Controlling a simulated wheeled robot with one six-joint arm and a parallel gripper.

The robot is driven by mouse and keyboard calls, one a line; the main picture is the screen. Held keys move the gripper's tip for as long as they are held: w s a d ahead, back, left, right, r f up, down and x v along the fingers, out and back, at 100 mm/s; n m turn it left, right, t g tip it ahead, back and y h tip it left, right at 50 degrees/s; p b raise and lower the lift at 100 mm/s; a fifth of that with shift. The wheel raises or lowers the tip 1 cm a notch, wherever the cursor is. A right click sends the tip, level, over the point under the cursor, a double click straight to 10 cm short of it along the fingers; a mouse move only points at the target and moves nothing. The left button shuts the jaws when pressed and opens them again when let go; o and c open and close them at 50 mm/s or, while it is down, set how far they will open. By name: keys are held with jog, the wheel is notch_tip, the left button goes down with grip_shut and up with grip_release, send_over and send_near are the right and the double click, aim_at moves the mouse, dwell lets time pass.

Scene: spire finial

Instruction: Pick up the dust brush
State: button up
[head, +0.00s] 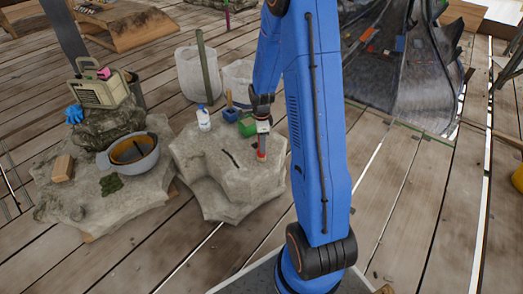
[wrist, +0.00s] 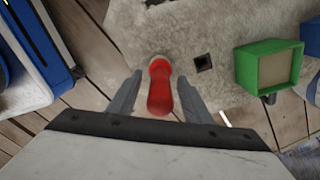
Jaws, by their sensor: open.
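A red, rounded handle-like object stands between my open fingers in the wrist view (wrist: 159,92), with a pale end at its far side. It also shows in the head view as a small red piece (head: 262,154) on the right part of the grey stone block, just below my gripper (head: 262,142). My gripper also shows in the wrist view (wrist: 160,98); its fingers are apart on either side of the red object, with gaps visible. No bristles show, so I cannot tell for certain that this is the dust brush.
A dark thin item (head: 230,157) lies on the stone block (head: 213,180). A grey bowl (head: 130,155) is at left.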

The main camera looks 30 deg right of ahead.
jog(key=shift+f, duration=0.75)
grip_shut()
jog(key=shift+r, duration=0.1)
